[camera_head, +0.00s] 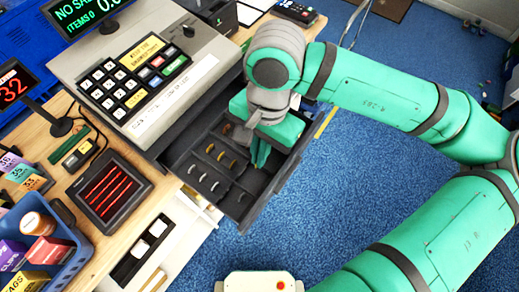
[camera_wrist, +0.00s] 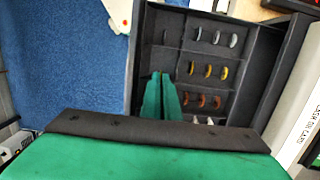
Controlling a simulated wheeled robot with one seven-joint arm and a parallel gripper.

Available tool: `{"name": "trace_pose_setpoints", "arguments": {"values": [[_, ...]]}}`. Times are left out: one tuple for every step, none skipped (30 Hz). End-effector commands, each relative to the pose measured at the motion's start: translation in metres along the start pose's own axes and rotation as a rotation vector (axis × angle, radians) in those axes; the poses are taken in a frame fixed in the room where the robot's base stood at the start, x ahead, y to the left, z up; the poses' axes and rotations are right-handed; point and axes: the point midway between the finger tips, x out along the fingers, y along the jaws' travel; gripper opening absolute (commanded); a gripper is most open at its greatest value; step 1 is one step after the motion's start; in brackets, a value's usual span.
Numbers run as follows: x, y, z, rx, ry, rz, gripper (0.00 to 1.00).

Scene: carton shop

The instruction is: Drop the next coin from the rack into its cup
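An open dark drawer (camera_head: 283,180) holds a rack of coins on edge. In the wrist view there is a row of silver coins (camera_wrist: 215,38), then gold coins (camera_wrist: 207,71), copper coins (camera_wrist: 201,100) and pale coins (camera_wrist: 210,121), partly hidden by my gripper body. Beside them runs a column of cups; one coin (camera_wrist: 165,37) stands in the cup (camera_wrist: 151,22) beside the silver row. My gripper (camera_wrist: 161,75) reaches down into the cup column, near the gold and copper rows. Its green fingers are close together; I see no coin between them. The head view shows my gripper (camera_head: 260,165) from above.
The register (camera_head: 150,70) stands behind the drawer. A card reader with red bars (camera_head: 108,190) and a blue bin (camera_head: 70,245) are on the wooden counter at left. Blue carpet (camera_head: 330,185) lies open to the right of the drawer.

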Motion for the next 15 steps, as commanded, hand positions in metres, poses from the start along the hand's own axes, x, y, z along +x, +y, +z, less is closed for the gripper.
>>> {"name": "trace_pose_setpoints", "arguments": {"values": [[0.0001,0.0001,0.0,0.0,0.0,0.0,0.0],[0.0001,0.0001,0.0,0.0,0.0,0.0,0.0],[0.0,0.0001,0.0,0.0,0.0,0.0,0.0],[0.0,0.0001,-0.0001,0.001,0.0,0.0,0.0],[0.0,0.0002,-0.0001,0.001,0.0,0.0,0.0],[-0.0001,0.0002,-0.0001,0.001,0.0,0.0,0.11],[-0.0001,0.0002,-0.0001,0.001,0.0,0.0,0.18],[-0.0001,0.0002,-0.0001,0.001,0.0,0.0,0.24],[-0.0001,0.0003,-0.0001,0.001,0.0,0.0,0.24],[-0.0001,0.0003,-0.0001,0.001,0.0,0.0,0.24],[-0.0001,0.0003,-0.0001,0.001,0.0,0.0,0.24],[-0.0001,0.0003,-0.0002,0.001,0.0,0.0,0.24],[-0.0002,0.0003,-0.0002,0.001,0.0,0.0,0.24],[-0.0002,0.0003,-0.0002,0.001,0.0,0.0,0.24],[-0.0002,0.0003,-0.0002,0.001,0.0,0.0,0.24]]}}
